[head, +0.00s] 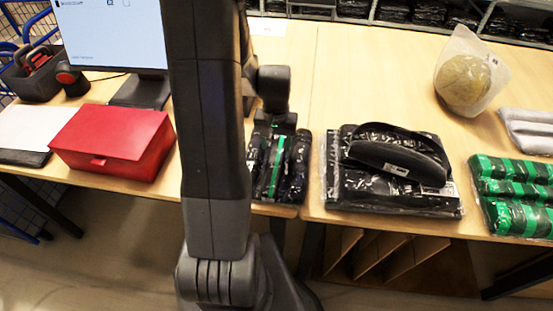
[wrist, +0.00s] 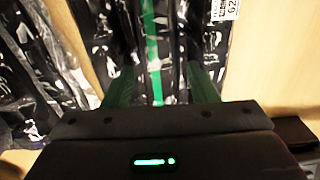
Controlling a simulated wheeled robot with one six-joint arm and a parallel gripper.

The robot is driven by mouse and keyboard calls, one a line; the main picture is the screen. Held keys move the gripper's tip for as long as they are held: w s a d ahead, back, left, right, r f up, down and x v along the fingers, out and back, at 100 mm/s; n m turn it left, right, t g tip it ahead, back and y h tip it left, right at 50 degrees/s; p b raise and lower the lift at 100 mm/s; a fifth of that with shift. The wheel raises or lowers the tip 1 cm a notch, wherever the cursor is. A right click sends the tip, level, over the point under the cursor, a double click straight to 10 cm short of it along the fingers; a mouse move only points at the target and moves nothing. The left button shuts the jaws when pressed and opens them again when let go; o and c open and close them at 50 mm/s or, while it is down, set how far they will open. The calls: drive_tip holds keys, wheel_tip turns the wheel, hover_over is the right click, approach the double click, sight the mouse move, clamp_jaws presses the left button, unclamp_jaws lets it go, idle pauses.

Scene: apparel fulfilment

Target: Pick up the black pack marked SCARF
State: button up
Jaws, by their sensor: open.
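Black plastic-wrapped packs (head: 298,170) lie on the table beside and partly behind my arm in the head view; a green stripe shows among them. In the wrist view a black pack with a green stripe (wrist: 152,45) lies ahead of my gripper (wrist: 162,86), between the lines of its two green fingers. The fingers are apart with nothing clearly held. Whether they touch the pack I cannot tell. I can read no SCARF mark on any pack; a white label at the wrist view's top right shows only part of its print. My arm hides part of the packs in the head view.
Another black pack (wrist: 40,65) lies at left in the wrist view. A black stack with a curved black item (head: 400,160) is right of my arm. Green-and-black packs (head: 512,190), a bagged round item (head: 468,80) and a red box (head: 112,140) stand nearby.

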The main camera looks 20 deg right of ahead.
sight(277, 154)
drive_tip(key=shift+s+f, duration=0.15)
drive_tip(key=shift+f, duration=1.8)
drive_tip(key=c, duration=0.8)
drive_tip(key=shift+c, duration=0.2)
drive_tip(key=shift+r, duration=0.2)
